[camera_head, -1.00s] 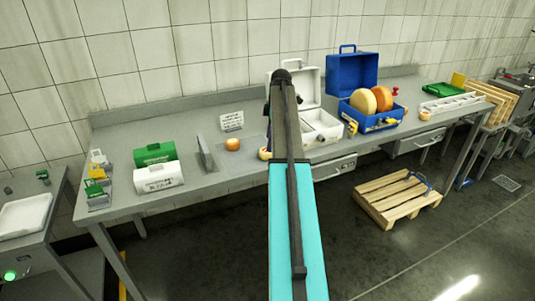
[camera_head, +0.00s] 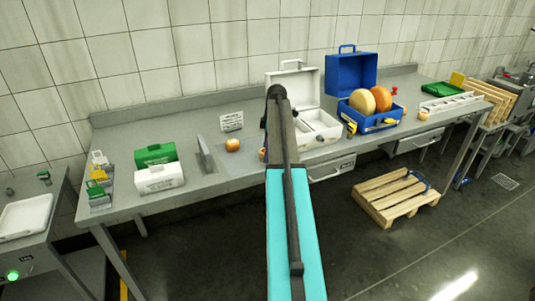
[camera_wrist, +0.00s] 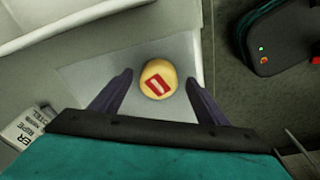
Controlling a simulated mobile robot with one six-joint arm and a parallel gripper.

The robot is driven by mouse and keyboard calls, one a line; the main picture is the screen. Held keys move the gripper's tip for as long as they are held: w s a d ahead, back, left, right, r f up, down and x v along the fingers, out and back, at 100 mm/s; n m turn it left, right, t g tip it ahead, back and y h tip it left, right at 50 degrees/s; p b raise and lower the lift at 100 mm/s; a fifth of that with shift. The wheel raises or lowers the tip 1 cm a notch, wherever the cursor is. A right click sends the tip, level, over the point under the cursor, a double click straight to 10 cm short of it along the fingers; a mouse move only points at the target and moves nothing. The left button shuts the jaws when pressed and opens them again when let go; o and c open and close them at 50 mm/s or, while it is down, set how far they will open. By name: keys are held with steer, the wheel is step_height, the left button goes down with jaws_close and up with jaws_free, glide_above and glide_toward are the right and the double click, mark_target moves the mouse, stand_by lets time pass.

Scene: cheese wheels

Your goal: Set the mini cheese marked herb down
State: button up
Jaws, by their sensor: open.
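A small pale round mini cheese (camera_wrist: 158,80) with a red and white mark on top sits on a light grey surface (camera_wrist: 90,72) in the wrist view. I cannot read the mark as herb. My gripper (camera_wrist: 159,77) is open, with one finger on each side of this cheese and a visible gap at both sides. In the head view my arm hides the gripper, and a sliver of a small cheese (camera_head: 262,154) shows at the arm's left edge. A second small orange cheese (camera_head: 232,145) sits further left on the bench.
An open white case (camera_head: 318,133) stands just right of my arm on the bench (camera_head: 215,182). A blue case (camera_head: 352,75) holding large cheese wheels is further right. A white sign (camera_head: 232,121), an upright grey plate (camera_head: 204,154) and green and white boxes (camera_head: 155,153) stand left.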

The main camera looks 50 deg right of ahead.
stand_by(0.5)
steer(key=c, duration=1.3)
steer(key=shift+r, duration=0.1)
steer(key=shift+r+b, duration=0.6)
steer(key=shift+r, duration=0.8)
steer(key=shift+s+r, duration=0.1)
steer(key=shift+r, duration=0.15)
steer(key=shift+s+a+r+b, duration=0.25)
steer(key=shift+s+a+b, duration=0.3)
steer(key=shift+s+a, duration=1.25)
steer(key=shift+s+a+r+b, duration=0.25)
steer(key=shift+s+a+b, duration=0.25)
steer(key=shift+s, duration=2.45)
steer(key=shift+s+a+r+b, duration=0.25)
steer(key=shift+s+a+b, duration=0.6)
steer(key=shift+s, duration=1.55)
steer(key=shift+a+p, duration=0.2)
steer(key=shift+p, duration=0.1)
